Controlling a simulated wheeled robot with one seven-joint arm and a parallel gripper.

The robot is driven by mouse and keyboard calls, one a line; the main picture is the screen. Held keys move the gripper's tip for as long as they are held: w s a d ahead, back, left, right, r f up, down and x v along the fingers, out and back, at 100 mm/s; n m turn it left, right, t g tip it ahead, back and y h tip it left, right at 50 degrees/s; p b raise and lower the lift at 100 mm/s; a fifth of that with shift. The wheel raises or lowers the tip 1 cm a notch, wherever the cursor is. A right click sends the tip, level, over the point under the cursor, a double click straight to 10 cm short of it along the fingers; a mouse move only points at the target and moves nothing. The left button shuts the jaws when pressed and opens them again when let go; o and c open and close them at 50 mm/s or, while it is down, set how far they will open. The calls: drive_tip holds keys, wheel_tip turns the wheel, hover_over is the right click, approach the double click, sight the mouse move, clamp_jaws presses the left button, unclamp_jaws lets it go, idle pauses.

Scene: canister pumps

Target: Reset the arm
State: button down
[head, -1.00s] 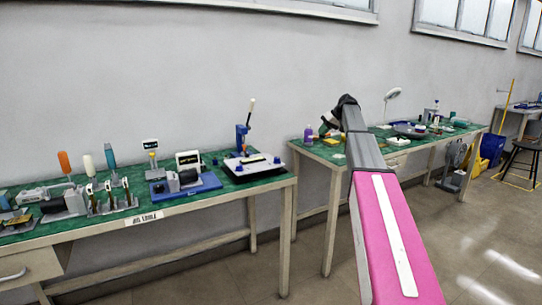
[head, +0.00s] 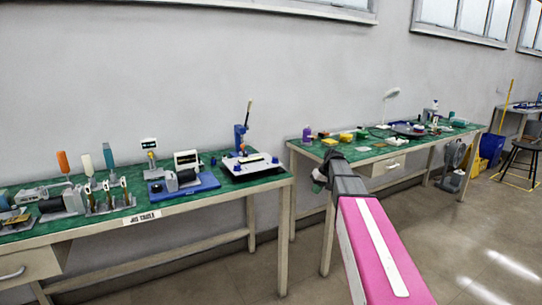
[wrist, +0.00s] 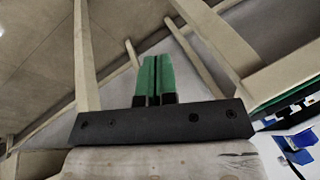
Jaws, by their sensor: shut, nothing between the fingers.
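My gripper (wrist: 154,80) shows in the wrist view as two green fingers side by side, shut with nothing between them. Behind them are table legs and the floor. In the head view my arm reaches forward, with its dark end near the front left of the right-hand table.
The left table (head: 212,197) holds several tools, a blue press (head: 240,140) and a white-screened device (head: 187,159). The right table (head: 362,154) holds a purple bottle (head: 307,134), small parts and a lamp (head: 391,94). A stool (head: 523,145) stands far right. Floor between is open.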

drive_tip(key=s+f+h, duration=0.1)
drive_tip(key=s+f, duration=0.4)
drive_tip(key=s, duration=0.5)
drive_tip(key=s+a+f+m+h, duration=0.1)
drive_tip(key=s+f, duration=0.5)
drive_tip(key=s, duration=0.3)
drive_tip(key=s+a+f+m+g+h, duration=0.1)
drive_tip(key=s+f+h, duration=0.1)
drive_tip(key=s+f, duration=0.4)
drive_tip(key=s, duration=0.4)
drive_tip(key=shift+s+f, duration=0.15)
drive_tip(key=shift+s, duration=0.15)
